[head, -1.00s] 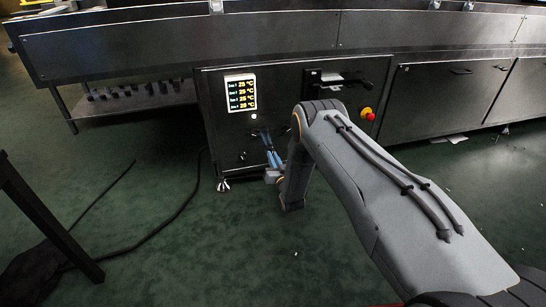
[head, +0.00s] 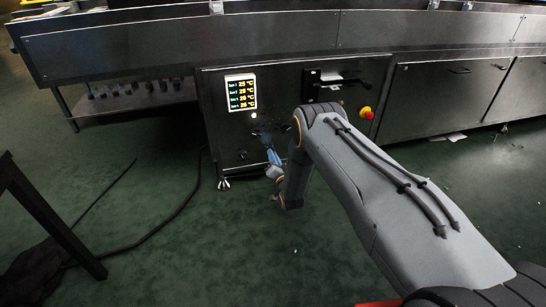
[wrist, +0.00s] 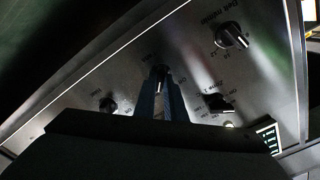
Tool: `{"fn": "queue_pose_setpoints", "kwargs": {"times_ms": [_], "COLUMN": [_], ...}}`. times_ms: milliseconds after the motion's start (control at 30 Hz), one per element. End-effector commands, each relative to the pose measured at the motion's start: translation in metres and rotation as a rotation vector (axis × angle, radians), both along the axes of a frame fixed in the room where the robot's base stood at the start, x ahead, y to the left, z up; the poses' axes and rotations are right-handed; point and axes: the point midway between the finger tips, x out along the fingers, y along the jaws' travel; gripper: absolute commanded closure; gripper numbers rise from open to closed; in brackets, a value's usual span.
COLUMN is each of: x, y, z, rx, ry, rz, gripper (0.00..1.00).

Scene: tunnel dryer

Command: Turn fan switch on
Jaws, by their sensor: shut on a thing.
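In the head view my gripper (head: 266,136) reaches the panel front (head: 222,136) just below the temperature display (head: 241,92). The knob itself is hidden there by the fingers and the dark picture.
Other panel knobs sit close by: one at upper right (wrist: 231,35), one at right (wrist: 219,103), one at left (wrist: 108,105). A red emergency button (head: 367,113) is right of my arm. A black cable (head: 175,214) lies on the green floor.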

Motion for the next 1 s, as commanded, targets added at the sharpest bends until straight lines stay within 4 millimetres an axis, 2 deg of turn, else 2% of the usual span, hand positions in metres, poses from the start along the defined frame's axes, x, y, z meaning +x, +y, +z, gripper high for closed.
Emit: {"fn": "queue_pose_setpoints", "kwargs": {"times_ms": [267, 300, 367, 400, 733, 1000], "x": [-0.001, -0.001, -0.001, -0.001, -0.004, -0.043], "y": [-0.001, -0.001, -0.001, -0.001, -0.001, -0.010], "z": [-0.001, -0.001, -0.001, -0.001, 0.000, 0.002], "rx": [0.001, 0.000, 0.001, 0.001, 0.000, -0.001], "ry": [0.002, 0.003, 0.002, 0.002, 0.001, 0.003], "rz": [-0.002, -0.003, -0.002, -0.002, -0.001, -0.002], "gripper": [1.00, 0.83, 0.73, 0.71, 0.71, 0.71]}}
